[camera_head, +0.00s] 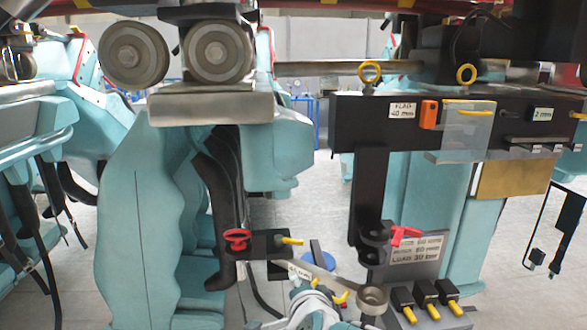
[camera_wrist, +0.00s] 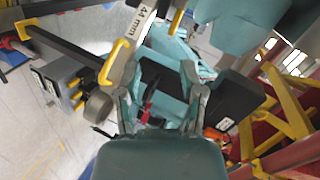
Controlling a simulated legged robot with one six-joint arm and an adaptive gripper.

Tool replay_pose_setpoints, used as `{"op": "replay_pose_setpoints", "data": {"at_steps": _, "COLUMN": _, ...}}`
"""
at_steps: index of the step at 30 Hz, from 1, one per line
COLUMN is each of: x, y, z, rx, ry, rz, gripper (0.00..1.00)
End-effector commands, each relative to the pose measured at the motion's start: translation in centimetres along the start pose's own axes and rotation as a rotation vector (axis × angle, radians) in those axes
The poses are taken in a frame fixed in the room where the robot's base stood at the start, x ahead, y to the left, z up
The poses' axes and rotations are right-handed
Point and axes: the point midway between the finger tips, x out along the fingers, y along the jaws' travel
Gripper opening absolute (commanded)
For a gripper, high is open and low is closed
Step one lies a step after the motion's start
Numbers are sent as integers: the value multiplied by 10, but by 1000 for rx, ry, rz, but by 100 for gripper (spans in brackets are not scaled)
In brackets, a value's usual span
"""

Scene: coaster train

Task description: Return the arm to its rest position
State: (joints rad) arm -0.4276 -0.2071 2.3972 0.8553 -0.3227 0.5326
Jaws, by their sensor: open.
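My gripper (camera_wrist: 160,108) shows in the wrist view with its two teal fingers spread apart and nothing held between them. Dark parts and a thin red piece show beyond the gap, but I cannot tell how far off they are. In the head view, pale and teal parts of my arm (camera_head: 314,308) show at the bottom centre, below the coaster train's hanging fixtures. The fingertips are hard to make out there. A labelled metal strip (camera_head: 306,272) and a round metal cup (camera_head: 373,298) are close to my arm; I cannot tell whether they touch.
A black panel (camera_head: 370,118) with yellow rings spans the upper right. A red knob (camera_head: 236,239) sits left of my arm, a red lever (camera_head: 404,236) right of it. Several yellow-tipped black blocks (camera_head: 428,302) stand lower right. Teal seats (camera_head: 140,240) fill the left. Yellow railing (camera_wrist: 288,115) shows at right.

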Motion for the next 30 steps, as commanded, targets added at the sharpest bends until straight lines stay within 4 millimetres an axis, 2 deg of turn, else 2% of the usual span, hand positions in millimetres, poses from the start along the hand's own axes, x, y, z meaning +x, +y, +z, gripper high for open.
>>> {"op": "replay_pose_setpoints", "data": {"at_steps": 5, "x": -40, "y": 7, "z": -12, "rx": -298, "ry": -159, "rz": 40, "gripper": 51}}
{"op": "replay_pose_setpoints", "data": {"at_steps": 8, "x": -66, "y": 23, "z": -20, "rx": -478, "ry": -238, "rz": 93, "gripper": 51}}
{"op": "replay_pose_setpoints", "data": {"at_steps": 15, "x": -138, "y": 80, "z": -49, "rx": -882, "ry": -395, "rz": 311, "gripper": 51}}
{"op": "replay_pose_setpoints", "data": {"at_steps": 19, "x": -172, "y": 109, "z": -66, "rx": -1024, "ry": -460, "rz": 444, "gripper": 51}}
{"op": "replay_pose_setpoints", "data": {"at_steps": 24, "x": -194, "y": 126, "z": -75, "rx": -1092, "ry": -504, "rz": 532, "gripper": 51}}
{"op": "replay_pose_setpoints", "data": {"at_steps": 30, "x": -194, "y": 127, "z": -75, "rx": -1096, "ry": -508, "rz": 536, "gripper": 51}}
